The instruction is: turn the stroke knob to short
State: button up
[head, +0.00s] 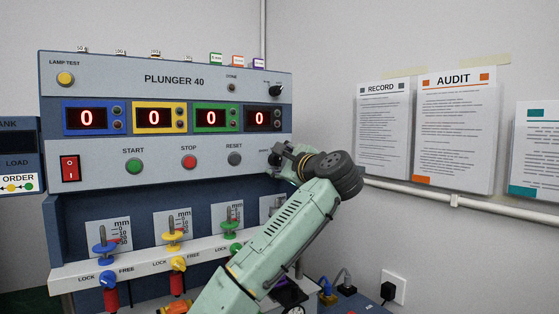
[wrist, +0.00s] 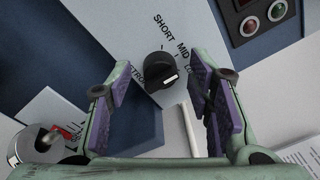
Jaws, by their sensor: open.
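The black stroke knob (wrist: 160,70) is in the middle of the wrist view, on a pale panel. Printed SHORT, MID and a partly covered third word beginning LO run beside it. The knob's white mark is at its lower right in this view, toward the LO side and away from SHORT. My gripper (wrist: 158,78) is open and empty, with one purple-padded finger on each side of the knob; no contact shows. In the head view my gripper (head: 288,158) is at the panel's right end, beside RESET, and covers part of the knob area.
The RESET button (head: 234,159) is just left of my gripper. A ledge (head: 150,262) with plungers and lock levers runs below. Posted sheets (head: 455,130) hang on the right wall above a pipe.

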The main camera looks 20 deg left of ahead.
grip_shut()
dwell(0.5)
jog(key=shift+f, duration=0.15)
jog(key=n+b, duration=0.1)
jog(key=n, duration=0.1)
jog(key=n+b, duration=0.1)
jog(key=shift+f+n, duration=0.2)
jog(key=shift+n, duration=0.2)
jog(key=n+b, duration=0.1)
jog(key=n, duration=0.2)
jog(key=shift+n+y, duration=0.3)
jog(key=shift+n+b, duration=0.45)
jog(key=shift+n, duration=1.05)
jog(key=shift+r, duration=0.1)
